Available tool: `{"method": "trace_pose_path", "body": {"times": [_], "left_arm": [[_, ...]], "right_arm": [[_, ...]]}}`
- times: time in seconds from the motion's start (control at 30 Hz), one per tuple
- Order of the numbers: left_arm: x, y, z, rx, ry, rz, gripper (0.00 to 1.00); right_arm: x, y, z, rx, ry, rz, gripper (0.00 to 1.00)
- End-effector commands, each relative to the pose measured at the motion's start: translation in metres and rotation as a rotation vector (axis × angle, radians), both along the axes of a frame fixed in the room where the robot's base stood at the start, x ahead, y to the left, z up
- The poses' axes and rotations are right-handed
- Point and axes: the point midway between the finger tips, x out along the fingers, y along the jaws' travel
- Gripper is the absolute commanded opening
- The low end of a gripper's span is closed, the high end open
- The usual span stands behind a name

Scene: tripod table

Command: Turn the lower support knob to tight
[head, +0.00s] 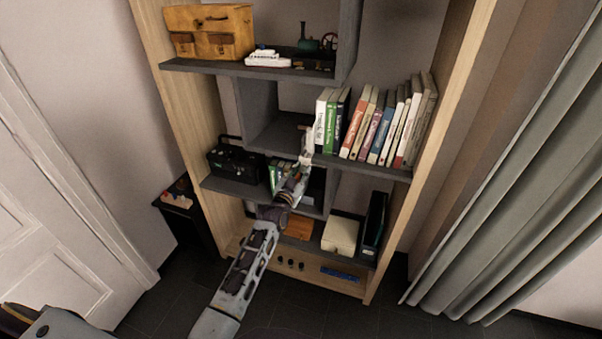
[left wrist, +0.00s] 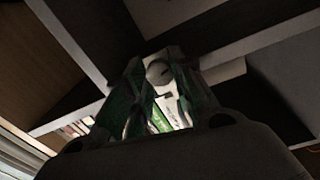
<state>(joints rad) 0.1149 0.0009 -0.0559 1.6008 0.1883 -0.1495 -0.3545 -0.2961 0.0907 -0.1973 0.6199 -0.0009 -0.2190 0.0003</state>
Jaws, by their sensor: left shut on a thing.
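My left gripper (head: 306,152) reaches up to the middle of the bookshelf, in front of the left end of the book row. In the left wrist view its two green-lined fingers (left wrist: 160,84) close around a small round grey knob-like thing (left wrist: 157,72). I cannot tell for sure that this is the lower support knob. A pale piece shows at the fingertips in the head view, too small to make out. Three small dark round knobs (head: 290,263) sit on the shelf's wooden base panel, apart from the gripper. My right gripper is not in view.
A curtain (head: 518,170) hangs at right. A door (head: 50,195) is at left. Dark floor lies in front.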

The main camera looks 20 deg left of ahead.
Motion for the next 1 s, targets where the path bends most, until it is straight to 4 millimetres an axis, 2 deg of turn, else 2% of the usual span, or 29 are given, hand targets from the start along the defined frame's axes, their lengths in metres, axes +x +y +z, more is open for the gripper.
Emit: {"method": "trace_pose_path", "body": {"times": [0.4, 0.7, 1.0], "left_arm": [[0.0, -0.001, 0.003, 0.276, -0.009, -0.001, 0.01], [0.0, -0.001, 0.003, 0.558, -0.02, -0.001, 0.01], [0.0, -0.002, 0.002, 0.843, -0.03, 0.0, 0.01]], "right_arm": [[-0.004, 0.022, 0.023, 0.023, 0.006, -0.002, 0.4], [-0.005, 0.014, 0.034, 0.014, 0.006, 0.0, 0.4], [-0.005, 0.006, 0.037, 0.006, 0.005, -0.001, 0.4]]}}
